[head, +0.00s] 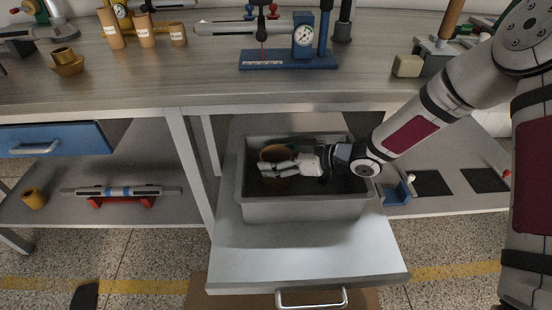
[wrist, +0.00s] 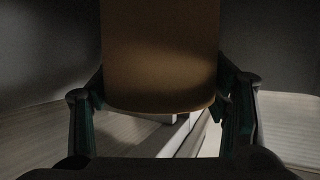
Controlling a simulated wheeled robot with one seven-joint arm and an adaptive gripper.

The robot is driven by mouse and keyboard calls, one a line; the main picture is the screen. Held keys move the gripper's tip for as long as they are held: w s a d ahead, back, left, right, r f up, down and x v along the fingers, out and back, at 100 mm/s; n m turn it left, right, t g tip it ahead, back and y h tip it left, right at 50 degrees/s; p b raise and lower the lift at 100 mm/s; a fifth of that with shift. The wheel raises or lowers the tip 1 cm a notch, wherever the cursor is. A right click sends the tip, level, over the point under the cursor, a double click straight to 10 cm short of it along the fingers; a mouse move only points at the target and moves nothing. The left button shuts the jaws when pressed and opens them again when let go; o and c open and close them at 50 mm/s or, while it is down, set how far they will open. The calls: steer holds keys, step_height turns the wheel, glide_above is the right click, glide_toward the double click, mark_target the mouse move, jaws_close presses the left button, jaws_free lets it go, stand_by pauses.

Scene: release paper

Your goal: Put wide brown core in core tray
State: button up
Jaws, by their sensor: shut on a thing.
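The wide brown core (head: 274,153) is inside the grey core tray (head: 300,209), toward its left back part. My gripper (head: 280,168) reaches into the tray from the right and is shut on the core, with a finger across its near side. In the wrist view the core (wrist: 160,55) fills the upper middle between the two fingers. I cannot tell whether the core touches the tray floor. The fingers and palm hide part of the core and the tray's inside.
The tray stands on a pulled-out drawer (head: 300,262) below the bench top (head: 200,85). Other brown cores (head: 145,30) stand at the back left of the bench, and another core (head: 34,198) lies on the lower left shelf. A blue drawer (head: 55,140) is partly open.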

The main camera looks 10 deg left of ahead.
steer(key=shift+f, duration=0.1)
steer(key=o, duration=1.2)
steer(key=p+v, duration=0.2)
steer(key=v, duration=0.5)
steer(key=shift+d+r+p, duration=0.2)
steer(key=shift+d+p, duration=0.05)
steer(key=shift+p, duration=0.05)
steer(key=shift+s, duration=0.1)
